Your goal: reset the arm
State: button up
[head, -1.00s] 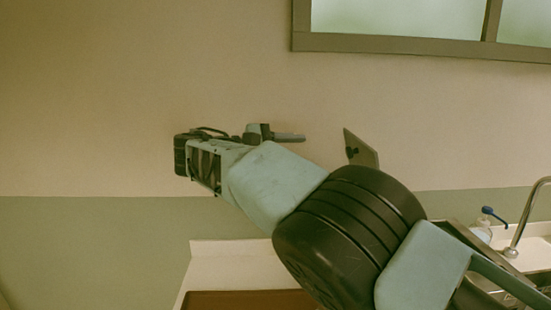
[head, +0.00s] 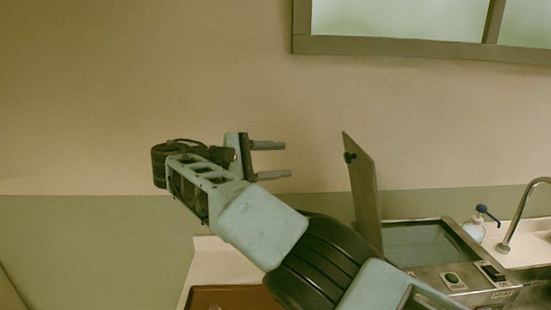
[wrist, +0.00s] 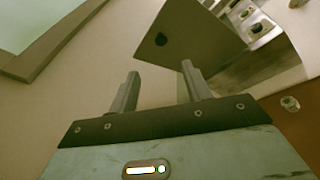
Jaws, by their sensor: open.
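My gripper (head: 287,160) is raised in front of the wall in the head view, its two fingers pointing right. The fingers are apart with nothing between them. In the wrist view my gripper (wrist: 160,85) also shows two spread, empty fingers. The lower part of my arm covers some of the counter in the head view.
A faucet (head: 518,215) and a bottle with a blue pump (head: 474,229) are at right. A brown tray (head: 232,296) lies on the white counter (head: 215,262).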

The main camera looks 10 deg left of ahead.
jog(key=w+d+f+g+y+b, duration=0.35)
jog(key=w+d, duration=0.25)
jog(key=d, duration=0.3)
jog(key=s+d+f+g+y+b, duration=0.2)
jog(key=s+d+f+y, duration=0.2)
jog(key=d+f, duration=0.15)
jog(key=s+d+f+m+y+b, duration=0.2)
jog(key=s+d+f, duration=0.1)
jog(key=s, duration=0.8)
jog(key=s+d+f+m+g+y+b, duration=0.1)
jog(key=s+f, duration=0.4)
jog(key=s, duration=0.7)
jog(key=s+d+f+m+g+y+b, duration=0.1)
jog(key=s+d+f+m+y+b, duration=0.2)
jog(key=s, duration=0.9)
jog(key=shift+d+f+m+y, duration=0.4)
jog(key=shift+d+f+y, duration=0.5)
jog(key=shift+y, duration=0.25)
jog(key=shift+a, duration=0.1)
